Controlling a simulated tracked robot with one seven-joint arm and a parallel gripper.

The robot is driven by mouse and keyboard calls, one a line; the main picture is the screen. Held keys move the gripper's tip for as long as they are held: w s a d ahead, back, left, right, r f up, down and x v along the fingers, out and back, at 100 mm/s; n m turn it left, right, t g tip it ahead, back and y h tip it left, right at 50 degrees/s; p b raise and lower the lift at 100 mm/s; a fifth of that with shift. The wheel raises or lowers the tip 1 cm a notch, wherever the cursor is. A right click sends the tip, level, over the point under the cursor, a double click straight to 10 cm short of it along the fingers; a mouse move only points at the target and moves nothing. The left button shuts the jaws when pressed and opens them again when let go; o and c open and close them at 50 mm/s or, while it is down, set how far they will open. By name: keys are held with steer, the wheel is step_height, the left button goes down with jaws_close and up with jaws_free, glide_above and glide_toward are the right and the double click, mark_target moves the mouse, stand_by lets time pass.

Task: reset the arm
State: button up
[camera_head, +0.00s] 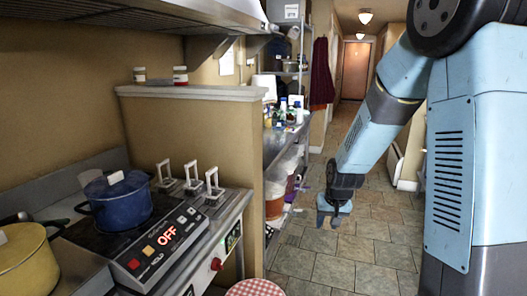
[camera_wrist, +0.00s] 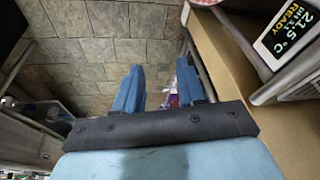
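My arm reaches down from the upper right of the head view, over the tiled floor. My gripper (camera_head: 334,212) hangs at its lower end, pointing down, to the right of the shelving by the partition. In the wrist view, my gripper (camera_wrist: 158,86) shows two blue fingers standing apart. Nothing is held between them. Tiled floor lies beyond, with a small purple and white item (camera_wrist: 172,99) near the right finger, too small to make out.
A tan partition (camera_head: 190,125) and shelves (camera_head: 288,140) with bottles stand behind. Tiled floor (camera_head: 355,255) is open below the arm.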

steer(key=s+d+r+t, duration=0.1)
steer(key=s+r, duration=0.4)
steer(key=r, duration=0.2)
steer(key=s+d+r, duration=0.1)
steer(key=s+r, duration=0.4)
steer(key=r, duration=0.3)
steer(key=s+r, duration=0.4)
steer(key=s, duration=0.4)
steer(key=s+d+r+t, duration=0.1)
steer(key=s+r, duration=0.3)
steer(key=s, duration=0.4)
steer(key=shift+s+d+r+n+h, duration=0.2)
steer(key=shift+d+r+n+h, duration=0.05)
steer(key=shift+r+n+h, duration=0.05)
steer(key=shift+s, duration=0.15)
